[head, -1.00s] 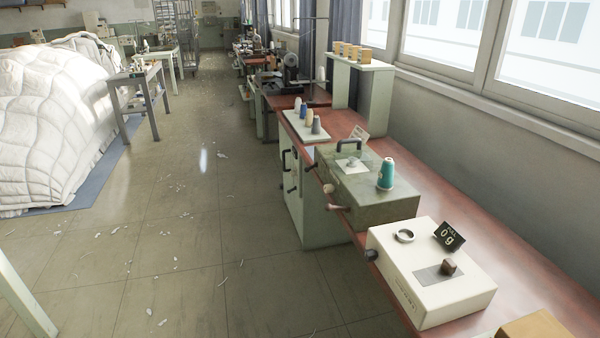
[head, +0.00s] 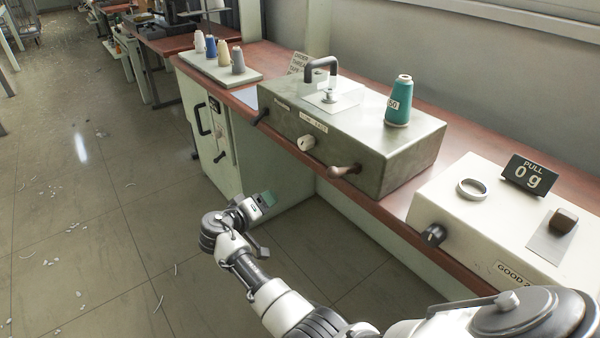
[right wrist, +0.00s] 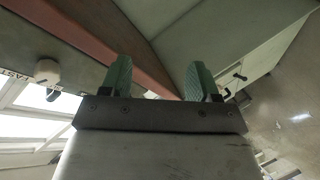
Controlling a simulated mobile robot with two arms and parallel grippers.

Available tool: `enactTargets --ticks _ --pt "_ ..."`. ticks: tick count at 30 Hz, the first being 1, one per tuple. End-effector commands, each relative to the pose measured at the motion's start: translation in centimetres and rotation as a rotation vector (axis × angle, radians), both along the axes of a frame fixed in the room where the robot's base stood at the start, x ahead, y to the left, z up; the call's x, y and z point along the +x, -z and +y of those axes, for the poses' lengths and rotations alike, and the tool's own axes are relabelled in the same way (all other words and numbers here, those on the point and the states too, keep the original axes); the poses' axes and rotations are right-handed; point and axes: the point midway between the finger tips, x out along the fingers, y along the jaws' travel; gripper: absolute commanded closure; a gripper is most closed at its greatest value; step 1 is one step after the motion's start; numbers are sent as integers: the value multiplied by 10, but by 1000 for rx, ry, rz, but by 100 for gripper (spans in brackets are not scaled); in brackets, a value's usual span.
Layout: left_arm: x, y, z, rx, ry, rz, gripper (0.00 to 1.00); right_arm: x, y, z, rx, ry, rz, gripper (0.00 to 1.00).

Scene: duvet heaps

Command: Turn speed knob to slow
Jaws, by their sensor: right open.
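A pale round knob (head: 306,143) sits on the front of the green machine (head: 395,160), with a small white label (head: 313,121) above it, too small to read surely. The knob's pointing direction is unclear. It also shows at the left of the right wrist view (right wrist: 46,71), beside part of a label. My right gripper (head: 264,201) is below and left of the knob, in front of the bench, apart from everything. Its green fingers (right wrist: 158,80) are spread and empty in the right wrist view. My left gripper is out of view.
A lever with a brownish grip (head: 345,170) and a black handle (head: 261,115) stick out either side of the knob. A teal thread cone (head: 399,105) stands on the machine. A white box (head: 450,205) with a black knob (head: 433,235) is right. Floor at left is open.

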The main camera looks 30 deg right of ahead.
Motion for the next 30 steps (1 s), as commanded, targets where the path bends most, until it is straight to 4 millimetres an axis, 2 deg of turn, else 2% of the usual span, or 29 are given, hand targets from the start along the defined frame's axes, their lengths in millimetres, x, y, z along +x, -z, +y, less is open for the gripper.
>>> enactTargets --ticks 1,3,4,6,9,14,24,30 --pt "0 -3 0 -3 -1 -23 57 6 -27 -2 -40 82 -113 39" --pt "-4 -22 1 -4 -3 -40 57 3 -70 -4 -85 188 -239 39" --pt "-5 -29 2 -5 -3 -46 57 0 -85 -4 -99 228 -287 39" --pt "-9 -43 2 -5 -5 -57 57 -8 -113 -5 -127 306 -376 39" --pt "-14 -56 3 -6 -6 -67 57 -16 -137 -4 -146 376 -456 39" --pt "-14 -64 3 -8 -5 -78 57 -20 -148 -15 -157 409 -488 39" --pt "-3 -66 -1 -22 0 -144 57 -15 -148 -76 -157 405 -483 39" --pt "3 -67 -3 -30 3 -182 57 -13 -148 -103 -156 403 -482 39"
